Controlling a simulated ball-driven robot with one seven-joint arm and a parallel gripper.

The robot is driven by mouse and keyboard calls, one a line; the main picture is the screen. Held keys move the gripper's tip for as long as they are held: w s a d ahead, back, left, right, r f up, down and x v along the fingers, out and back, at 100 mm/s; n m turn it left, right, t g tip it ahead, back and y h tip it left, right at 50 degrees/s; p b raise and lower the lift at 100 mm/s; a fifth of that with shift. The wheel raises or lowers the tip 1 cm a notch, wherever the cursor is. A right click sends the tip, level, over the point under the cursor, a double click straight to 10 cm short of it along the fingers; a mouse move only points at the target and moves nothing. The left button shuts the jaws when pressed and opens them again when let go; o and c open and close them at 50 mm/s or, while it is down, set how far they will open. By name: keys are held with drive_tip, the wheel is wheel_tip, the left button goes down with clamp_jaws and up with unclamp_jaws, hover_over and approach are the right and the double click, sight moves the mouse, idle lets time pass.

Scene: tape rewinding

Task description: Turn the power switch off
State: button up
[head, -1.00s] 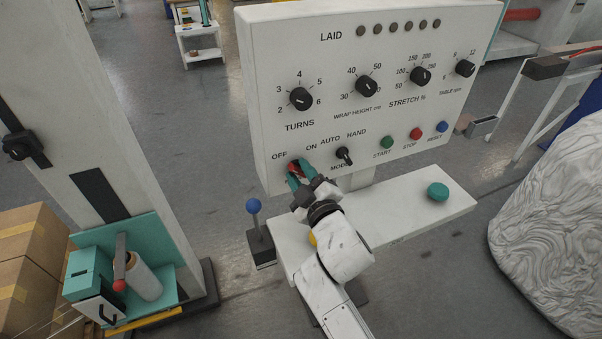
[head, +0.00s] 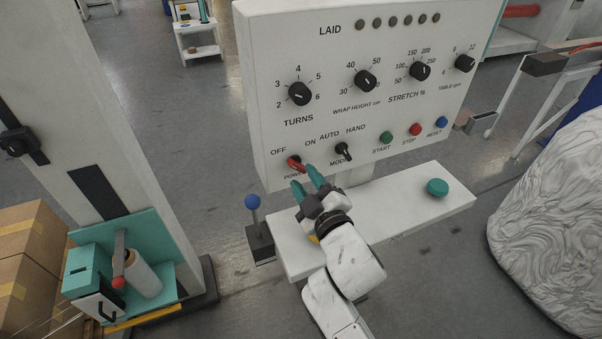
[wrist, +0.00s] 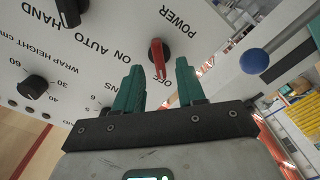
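The red power switch (head: 295,164) sits at the lower left of the white control panel (head: 262,110), under the OFF and ON labels. In the wrist view the red lever (wrist: 158,60) stands out from a round black base and points down the picture, not towards the ON label. My gripper (head: 306,178) is open and empty, just below and in front of the switch. In the wrist view its two teal fingers (wrist: 159,72) stand apart, with the lever seen between them, apparently untouched.
The black mode switch (head: 343,151) is close to the right of the power switch. Start, stop and reset buttons are farther right. A white shelf (head: 400,205) with a teal button (head: 437,187) juts out below the panel. A blue ball-topped lever (head: 252,202) stands at left.

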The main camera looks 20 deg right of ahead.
drive_tip(key=s+b, duration=0.1)
drive_tip(key=s, duration=0.6)
idle(0.3)
drive_tip(key=s+d+f+m+g+h, duration=0.1)
drive_tip(key=s+d+f+m+g, duration=0.3)
drive_tip(key=f, duration=0.3)
drive_tip(key=s+d+f+m+g+h, duration=0.1)
drive_tip(key=s+d+f+m+g, duration=0.1)
drive_tip(key=s+d+f+g, duration=0.35)
drive_tip(key=s+a+f+m+g+y, duration=0.1)
drive_tip(key=s+f+m+g, duration=0.1)
drive_tip(key=s, duration=0.7)
drive_tip(key=s+f+m+g, duration=0.1)
drive_tip(key=s+f+g, duration=0.4)
drive_tip(key=s, duration=0.4)
drive_tip(key=shift+a+f+m+y, duration=0.35)
drive_tip(key=shift+f+m+y, duration=0.05)
drive_tip(key=shift+f, duration=0.45)
drive_tip(key=shift+g, duration=0.25)
